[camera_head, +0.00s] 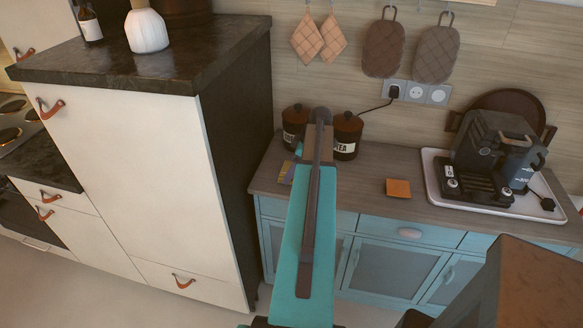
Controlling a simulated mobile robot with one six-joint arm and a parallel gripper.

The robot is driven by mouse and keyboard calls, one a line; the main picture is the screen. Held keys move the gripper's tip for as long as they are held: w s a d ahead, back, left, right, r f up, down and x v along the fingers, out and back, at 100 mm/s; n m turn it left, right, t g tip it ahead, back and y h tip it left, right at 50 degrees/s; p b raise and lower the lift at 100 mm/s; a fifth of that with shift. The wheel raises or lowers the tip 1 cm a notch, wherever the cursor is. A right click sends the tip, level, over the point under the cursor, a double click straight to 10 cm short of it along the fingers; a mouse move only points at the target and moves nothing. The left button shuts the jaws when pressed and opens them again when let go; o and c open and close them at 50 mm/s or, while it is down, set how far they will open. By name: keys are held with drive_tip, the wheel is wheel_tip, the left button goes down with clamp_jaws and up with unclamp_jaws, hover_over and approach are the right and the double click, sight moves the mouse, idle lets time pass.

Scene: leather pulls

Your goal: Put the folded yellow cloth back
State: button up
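A small flat orange square (398,188), which could be the folded cloth, lies on the wooden counter in front of the outlets. It looks more orange than yellow, so I cannot tell for sure. A small yellowish and purple item (286,172) lies on the counter's left end, partly hidden by my arm. My teal arm (303,230) reaches up the middle of the view, over the counter's left part. My gripper does not show clearly; the arm's far end hides that area.
The wooden counter (365,190) is clear around the orange square. Two dark jars (347,135) stand behind my arm. A coffee machine (490,150) sits on a white tray (437,180) at right. A tall white cabinet (130,170) stands left. A brown block-like object (545,285) fills the lower right.

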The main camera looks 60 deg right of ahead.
drive_tip(key=shift+f, duration=0.1)
drive_tip(key=o, duration=1)
drive_tip(key=shift+r, duration=0.2)
drive_tip(key=shift+b+v, duration=1.9)
drive_tip(key=shift+v, duration=4.05)
